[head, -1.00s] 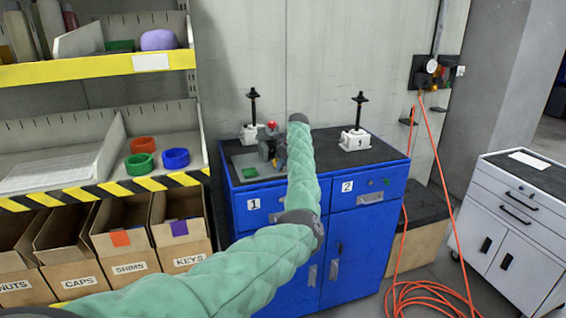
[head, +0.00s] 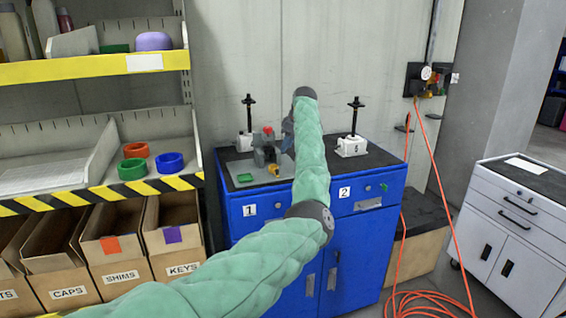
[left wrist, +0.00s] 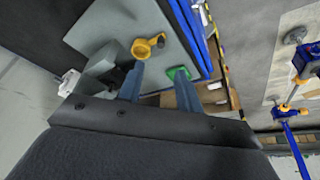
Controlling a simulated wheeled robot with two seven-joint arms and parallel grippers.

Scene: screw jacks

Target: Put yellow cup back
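The small yellow cup (head: 275,169) sits on the grey plate (head: 247,168) on the left part of the blue cabinet, by a grey device (head: 263,151) with a red knob. In the left wrist view the yellow cup (left wrist: 142,48) shows as a ring with a side knob, just beyond one finger. My left gripper (left wrist: 158,76) is open and empty, its two fingers apart above the plate. In the head view it is mostly hidden behind my forearm. My right gripper is not in view.
A green square (head: 245,178) lies at the plate's front left. White screw jacks (head: 352,146) with black posts stand at the cabinet's back. Coloured rings (head: 132,169) sit on the left shelf. An orange hose (head: 436,170) hangs at the right.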

